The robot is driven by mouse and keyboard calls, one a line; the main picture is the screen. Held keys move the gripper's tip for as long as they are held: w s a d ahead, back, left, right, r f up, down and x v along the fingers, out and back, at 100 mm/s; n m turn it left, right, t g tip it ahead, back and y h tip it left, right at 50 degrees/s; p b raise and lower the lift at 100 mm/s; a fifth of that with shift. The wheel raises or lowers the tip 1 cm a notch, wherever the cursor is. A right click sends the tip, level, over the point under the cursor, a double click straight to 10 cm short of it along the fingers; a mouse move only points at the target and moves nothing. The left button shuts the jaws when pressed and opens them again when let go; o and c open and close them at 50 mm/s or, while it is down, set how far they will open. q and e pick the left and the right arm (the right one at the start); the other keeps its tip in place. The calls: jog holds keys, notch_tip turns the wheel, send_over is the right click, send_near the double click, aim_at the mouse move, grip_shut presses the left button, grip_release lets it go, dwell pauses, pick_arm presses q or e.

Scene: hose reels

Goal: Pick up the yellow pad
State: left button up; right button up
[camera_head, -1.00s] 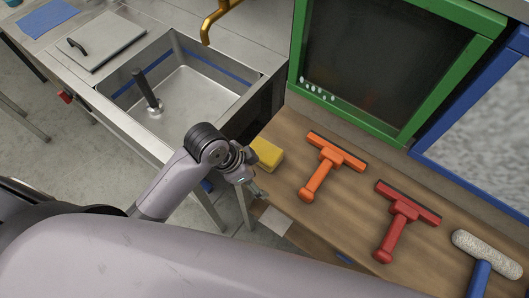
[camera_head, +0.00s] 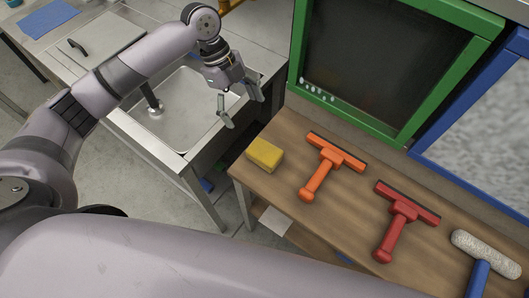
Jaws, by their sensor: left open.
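The yellow pad (camera_head: 264,154) lies on the left end of the wooden table (camera_head: 275,190), near its corner. It is a small block and nothing covers it. My left gripper (camera_head: 242,112) is open and empty. It hangs over the right side of the sink, above and a little left of the pad in the picture, apart from it. My right gripper does not show.
An orange squeegee (camera_head: 325,166), a red squeegee (camera_head: 401,216) and a roller with a blue handle (camera_head: 482,262) lie right of the pad. A green-framed panel (camera_head: 400,135) stands behind. The metal sink (camera_head: 178,135) is at left.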

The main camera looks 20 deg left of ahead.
aim_at(262, 149)
pick_arm(q)
jog(key=p+x, duration=0.2)
jog(key=x, duration=0.9)
jog(key=shift+f+p, duration=0.1)
jog(key=shift+p, duration=0.2)
jog(key=shift+s+d+f+p, duration=0.2)
jog(key=shift+d+f+p, duration=0.05)
jog(key=shift+p, duration=0.05)
jog(key=p+x, duration=0.1)
jog(key=x, duration=0.2)
jog(key=shift+s+d+f+p, duration=0.1)
jog(key=shift+s+f+p, duration=0.1)
jog(key=shift+f+p, duration=0.1)
jog(key=shift+d+f, duration=0.1)
jog(key=shift+f, duration=0.35)
jog(key=c, duration=1.4)
jog(key=shift+o, duration=0.2)
jog(key=shift+r, duration=0.15)
notch_tip(262, 149, up, 20)
jog(key=b, duration=0.3)
